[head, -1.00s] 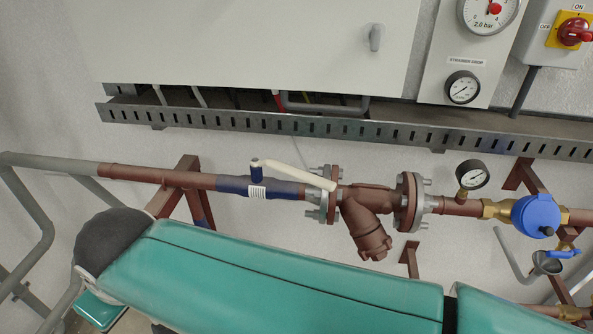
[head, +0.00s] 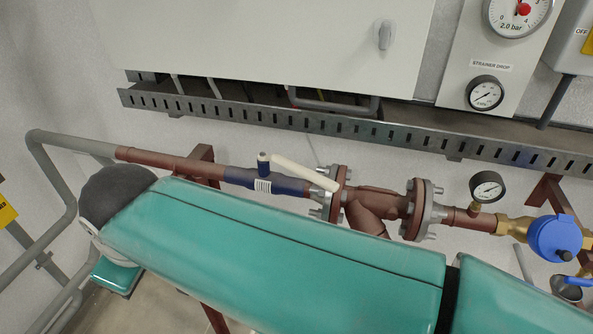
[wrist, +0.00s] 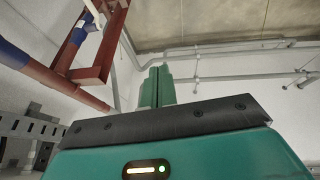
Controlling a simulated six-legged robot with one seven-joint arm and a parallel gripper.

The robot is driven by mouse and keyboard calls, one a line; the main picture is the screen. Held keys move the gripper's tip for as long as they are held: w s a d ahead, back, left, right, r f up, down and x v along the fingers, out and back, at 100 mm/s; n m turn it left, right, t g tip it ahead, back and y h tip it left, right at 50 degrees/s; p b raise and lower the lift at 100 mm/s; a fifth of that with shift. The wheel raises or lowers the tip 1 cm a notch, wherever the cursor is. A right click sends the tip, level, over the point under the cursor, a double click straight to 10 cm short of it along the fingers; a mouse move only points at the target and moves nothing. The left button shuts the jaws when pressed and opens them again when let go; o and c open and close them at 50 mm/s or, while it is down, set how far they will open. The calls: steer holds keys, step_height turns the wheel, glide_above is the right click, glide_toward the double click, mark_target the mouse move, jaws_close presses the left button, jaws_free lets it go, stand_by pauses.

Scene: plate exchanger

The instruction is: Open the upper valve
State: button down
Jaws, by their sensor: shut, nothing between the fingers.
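The upper valve (head: 263,178) is a blue section with a white label in the brown pipe. Its long white lever handle (head: 305,172) starts at the blue stem and slants right and slightly down, ending above the flange by the strainer. My gripper (wrist: 157,72) shows in the wrist view with its teal fingers together, holding nothing. It is apart from the pipework there, with a brown bracket (wrist: 90,75) and blue pipe parts to its upper left. A pale bar, perhaps the handle (wrist: 95,12), shows at the top. My gripper is not seen in the head view.
The strainer (head: 372,205), a dial gauge (head: 487,187) and a blue round fitting (head: 558,238) follow to the right. A slotted cable tray (head: 330,122) runs above the pipe under a grey cabinet (head: 270,45). Grey rails (head: 45,165) stand at left.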

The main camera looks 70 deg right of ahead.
mark_target(300, 170)
steer(key=s+d+r+n+g+h, duration=0.1)
steer(key=s+d+r+n+g, duration=0.1)
steer(key=s+d+r+n, duration=0.35)
steer(key=s+d+r+n+g, duration=0.2)
steer(key=s+d+r+n, duration=0.1)
steer(key=d, duration=0.5)
steer(key=s+d+r+n+g+h, duration=0.1)
steer(key=s+d+r+n+g, duration=0.1)
steer(key=s+d+r+n, duration=0.35)
steer(key=shift+m, duration=0.6)
steer(key=shift+w+d+f, duration=0.1)
steer(key=shift+d+f, duration=1.25)
steer(key=shift+f, duration=0.6)
steer(key=shift+s+d+f, duration=0.1)
steer(key=shift+d+f, duration=1.3)
steer(key=shift+f, duration=0.5)
steer(key=shift+w+d+f, duration=0.1)
steer(key=shift+d+f, duration=1.25)
steer(key=shift+f, duration=0.6)
steer(key=shift+s+d, duration=0.35)
steer(key=shift+d, duration=0.25)
steer(key=shift+w+a, duration=0.1)
